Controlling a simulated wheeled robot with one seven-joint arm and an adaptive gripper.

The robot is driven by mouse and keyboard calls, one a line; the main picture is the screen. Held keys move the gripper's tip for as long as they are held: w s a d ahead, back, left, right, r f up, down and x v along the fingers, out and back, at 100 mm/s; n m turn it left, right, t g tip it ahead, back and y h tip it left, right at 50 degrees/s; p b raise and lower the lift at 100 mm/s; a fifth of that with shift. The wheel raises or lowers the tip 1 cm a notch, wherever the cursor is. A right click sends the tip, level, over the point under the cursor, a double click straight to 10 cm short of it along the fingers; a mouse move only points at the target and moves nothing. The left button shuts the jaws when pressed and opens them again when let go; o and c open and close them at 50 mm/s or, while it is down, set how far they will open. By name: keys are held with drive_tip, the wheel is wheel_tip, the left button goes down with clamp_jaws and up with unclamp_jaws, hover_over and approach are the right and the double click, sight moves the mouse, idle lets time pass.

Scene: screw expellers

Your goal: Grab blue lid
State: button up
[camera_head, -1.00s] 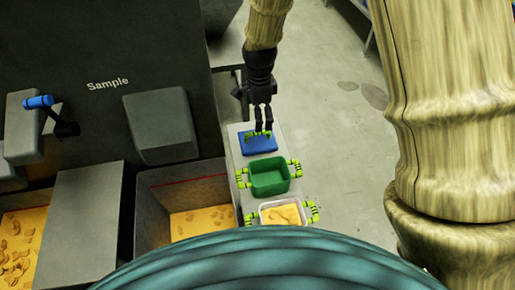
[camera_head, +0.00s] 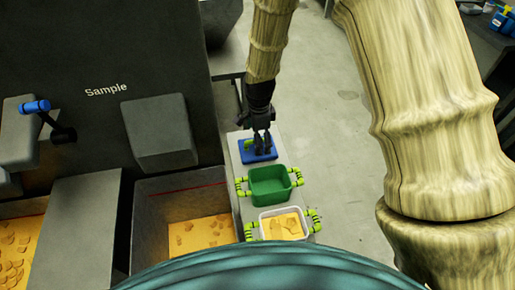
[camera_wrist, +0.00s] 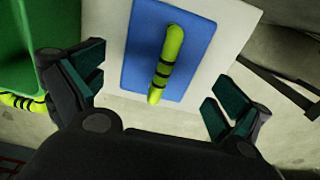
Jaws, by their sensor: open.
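The blue lid (camera_head: 246,150) lies flat on a narrow light shelf (camera_head: 233,141), behind the green bin. In the wrist view the blue lid (camera_wrist: 196,62) has a yellow-green handle (camera_wrist: 166,62) with black bands standing along its middle. My gripper (camera_head: 262,145) is over the lid, pointing down, and partly covers it. In the wrist view my gripper (camera_wrist: 155,103) is open and empty, with one finger at each side of the handle's line. The handle lies ahead of the fingertips, apart from both.
A green bin (camera_head: 270,185) with banded handles stands next to the lid. A white bin (camera_head: 283,224) with yellow material stands nearer. A dark machine marked Sample (camera_head: 105,90) and a grey hopper (camera_head: 180,195) are on the left. Open floor (camera_head: 325,120) lies right.

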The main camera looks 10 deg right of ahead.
drive_tip(key=shift+w+a+f+p, duration=0.15)
drive_tip(key=shift+f+p, duration=0.4)
drive_tip(key=shift+f, duration=2)
drive_tip(key=shift+c, duration=0.4)
drive_tip(key=c, duration=0.7)
